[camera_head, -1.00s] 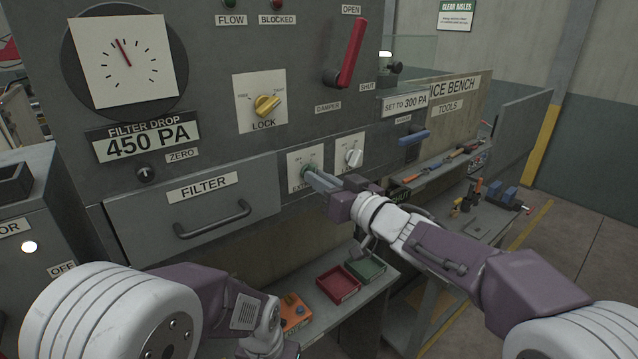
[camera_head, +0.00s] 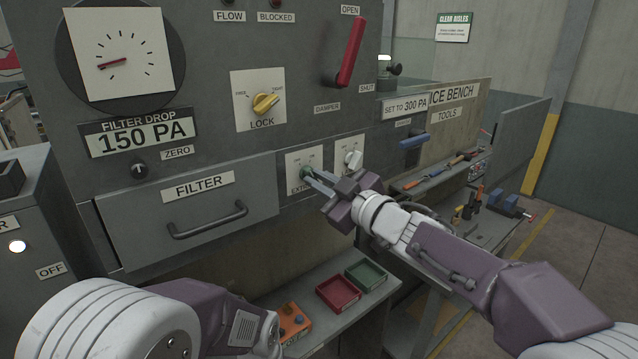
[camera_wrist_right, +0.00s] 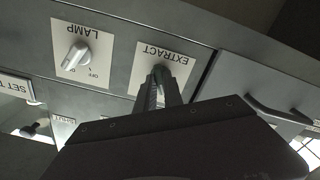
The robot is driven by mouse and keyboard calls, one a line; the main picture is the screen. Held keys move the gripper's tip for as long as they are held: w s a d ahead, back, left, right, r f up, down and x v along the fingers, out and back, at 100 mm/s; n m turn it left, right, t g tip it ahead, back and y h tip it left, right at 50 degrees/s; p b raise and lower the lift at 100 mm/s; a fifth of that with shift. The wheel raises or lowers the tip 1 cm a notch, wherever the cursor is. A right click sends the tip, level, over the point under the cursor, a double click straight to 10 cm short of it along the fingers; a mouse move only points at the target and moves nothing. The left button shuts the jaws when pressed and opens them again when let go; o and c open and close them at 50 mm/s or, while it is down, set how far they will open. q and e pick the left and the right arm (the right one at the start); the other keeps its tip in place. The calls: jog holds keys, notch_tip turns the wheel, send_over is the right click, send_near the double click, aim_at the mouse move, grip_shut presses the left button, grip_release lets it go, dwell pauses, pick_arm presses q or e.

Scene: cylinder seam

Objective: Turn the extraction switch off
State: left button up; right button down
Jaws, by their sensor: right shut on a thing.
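In the right wrist view the EXTRACT plate (camera_wrist_right: 178,62) appears upside down, with the knob (camera_wrist_right: 159,73) between my fingertips. My right gripper (camera_head: 312,179) is shut on this knob; its fingers (camera_wrist_right: 160,91) hide part of it. The knob's exact pointer position is hard to read behind the fingers. My left forearm shows at the lower left of the head view, but its gripper is out of view.
The white lamp switch (camera_head: 353,158) is just right of the extraction switch. The filter drawer (camera_head: 190,212) with its handle is to the left. The gauge display (camera_head: 141,137) reads 150 PA. Red (camera_head: 338,294) and green (camera_head: 366,274) trays and an orange box (camera_head: 293,322) sit below.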

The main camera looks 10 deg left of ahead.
jog(key=shift+r, duration=0.35)
jog(key=c, duration=1.7)
grip_release()
jog(key=shift+o, duration=1.2)
jog(key=shift+f, duration=0.2)
jog(key=shift+s+d+f+b, duration=0.1)
jog(key=shift+s+d+b, duration=0.15)
jog(key=shift+b, duration=0.05)
jog(key=b+v, duration=0.2)
jog(key=v, duration=0.6)
jog(key=shift+s, duration=0.15)
jog(key=shift+d, duration=0.1)
